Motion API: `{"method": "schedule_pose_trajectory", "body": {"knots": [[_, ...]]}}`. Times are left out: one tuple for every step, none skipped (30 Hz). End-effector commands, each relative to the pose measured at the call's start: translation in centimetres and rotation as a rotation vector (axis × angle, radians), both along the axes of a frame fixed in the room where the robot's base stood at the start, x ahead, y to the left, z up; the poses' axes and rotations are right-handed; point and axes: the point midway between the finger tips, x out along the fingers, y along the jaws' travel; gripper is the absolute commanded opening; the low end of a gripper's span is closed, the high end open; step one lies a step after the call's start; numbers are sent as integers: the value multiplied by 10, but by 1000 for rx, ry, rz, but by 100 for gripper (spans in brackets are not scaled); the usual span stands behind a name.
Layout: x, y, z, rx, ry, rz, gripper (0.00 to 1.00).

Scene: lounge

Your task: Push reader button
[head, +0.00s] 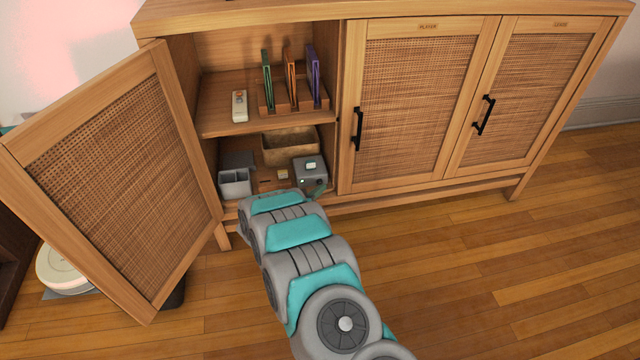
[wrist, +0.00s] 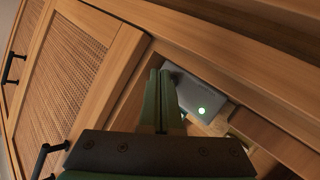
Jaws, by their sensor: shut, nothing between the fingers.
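The reader looks to be the small grey box (head: 309,169) on the lower shelf of the open cabinet, at the right, with a small pale screen on top.
The open cabinet door (head: 118,180) stands at the left. On the lower shelf are a woven basket (head: 290,146) and a grey divided holder (head: 234,184). The upper shelf holds a white remote (head: 239,106) and a wooden rack (head: 291,104) with slim cases. Closed doors are at the right.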

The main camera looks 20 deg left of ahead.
Motion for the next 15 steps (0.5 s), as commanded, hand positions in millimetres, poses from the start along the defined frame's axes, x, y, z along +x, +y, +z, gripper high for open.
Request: {"method": "schedule_pose_trajectory", "body": {"knots": [[-2, -1, 0, 0, 1, 0, 0], [-3, -2, 0, 0, 1, 0, 0], [-6, -3, 0, -1, 1, 1, 0], [-8, -4, 0, -1, 1, 1, 0], [-10, -6, 0, 0, 2, 0, 0], [-14, -8, -1, 1, 3, 0, 0], [-17, -9, -1, 0, 5, 1, 0], [-19, -11, -1, 0, 5, 1, 0], [-22, -12, 0, 1, 4, 1, 0], [-24, -14, 0, 1, 3, 1, 0], [-26, -15, 1, 1, 2, 1, 0], [-29, -17, 0, 1, 0, 1, 0], [-31, -19, 0, 0, 0, 1, 0], [-34, -20, -1, -1, 1, 1, 0], [-37, -23, -1, -2, 3, 1, 0]]}}
